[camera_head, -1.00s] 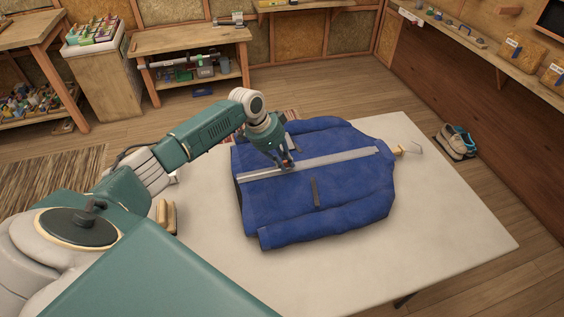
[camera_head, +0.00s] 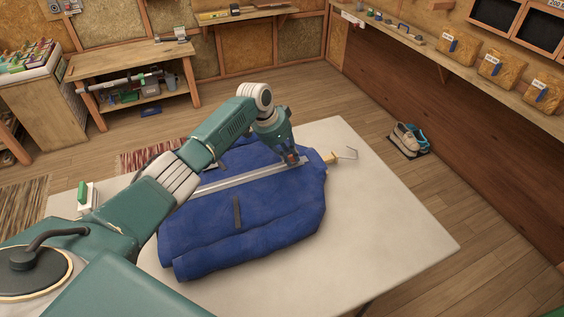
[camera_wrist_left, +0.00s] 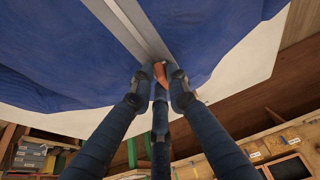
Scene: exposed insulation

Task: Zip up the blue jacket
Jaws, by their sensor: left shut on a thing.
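The blue jacket (camera_head: 275,205) lies flat on the white table, its collar end toward the right. A grey zipper strip (camera_head: 232,179) runs along its middle. My left gripper (camera_head: 292,161) is at the collar end of the strip, shut on a small orange-red zipper pull. In the left wrist view the zipper pull (camera_wrist_left: 160,72) sits between the fingertips of my left gripper (camera_wrist_left: 160,78), at the end of the grey strip (camera_wrist_left: 140,30). The fingers hide part of the pull. My right gripper is not in view.
The white table (camera_head: 390,225) has free room right of the jacket. A hanger hook (camera_head: 345,154) sticks out past the collar. A white object with a green part (camera_head: 85,195) stands at the table's left. Shoes (camera_head: 408,138) lie on the floor beyond the right side.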

